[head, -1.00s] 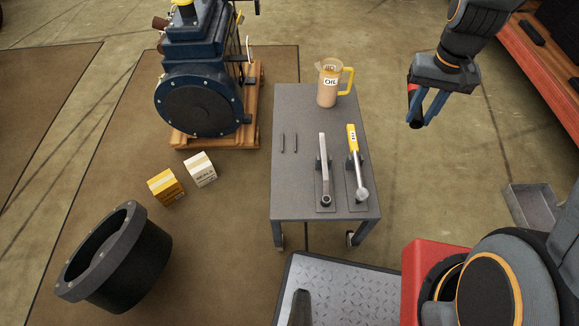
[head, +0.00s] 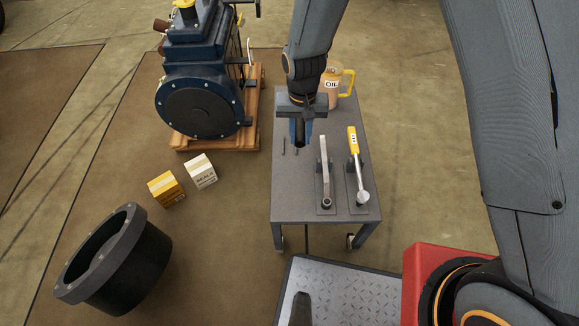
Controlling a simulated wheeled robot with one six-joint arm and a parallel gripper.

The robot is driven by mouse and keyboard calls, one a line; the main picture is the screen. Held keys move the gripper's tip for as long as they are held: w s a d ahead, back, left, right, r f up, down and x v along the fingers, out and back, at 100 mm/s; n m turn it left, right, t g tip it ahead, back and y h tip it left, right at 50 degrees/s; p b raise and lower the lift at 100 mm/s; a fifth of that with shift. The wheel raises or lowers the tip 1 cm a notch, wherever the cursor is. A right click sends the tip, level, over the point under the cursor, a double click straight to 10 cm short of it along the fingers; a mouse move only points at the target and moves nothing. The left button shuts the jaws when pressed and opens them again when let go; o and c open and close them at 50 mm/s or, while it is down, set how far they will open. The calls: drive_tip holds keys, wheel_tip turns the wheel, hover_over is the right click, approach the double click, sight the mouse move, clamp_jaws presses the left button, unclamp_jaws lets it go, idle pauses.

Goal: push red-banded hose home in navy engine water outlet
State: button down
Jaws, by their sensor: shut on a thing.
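The navy engine (head: 200,55) stands on a wooden pallet at the upper left, with its round flange facing me. Its top is cut off by the frame edge. A reddish-brown stub (head: 161,25) pokes out of its upper left side. I cannot tell which fitting is the water outlet. My gripper (head: 300,134) points down above the grey cart, right of the engine and apart from it. Its blue fingers are shut on a short black hose (head: 300,138), whose lower end hangs between them. The red band is not visible now.
The grey cart (head: 300,203) carries an oil jug (head: 331,88), partly behind my arm, a grey-handled tool (head: 324,170) and a yellow-handled tool (head: 354,145). A yellow box (head: 165,188), a white box (head: 201,171) and a black ring housing (head: 140,270) stand on the floor at left.

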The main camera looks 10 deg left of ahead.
drive_tip(key=a, duration=0.1)
drive_tip(key=s+a+f, duration=0.1)
drive_tip(key=a, duration=0.1)
drive_tip(key=shift+s+f, duration=0.2)
drive_tip(key=shift+f, duration=0.1)
drive_tip(key=shift+d, duration=0.1)
drive_tip(key=shift+f, duration=4.8)
drive_tip(key=c, duration=1.5)
unclamp_jaws()
drive_tip(key=shift+f, duration=0.1)
drive_tip(key=shift+f+b, duration=0.2)
drive_tip(key=shift+b, duration=0.1)
wheel_tip(320, 180, up, 8)
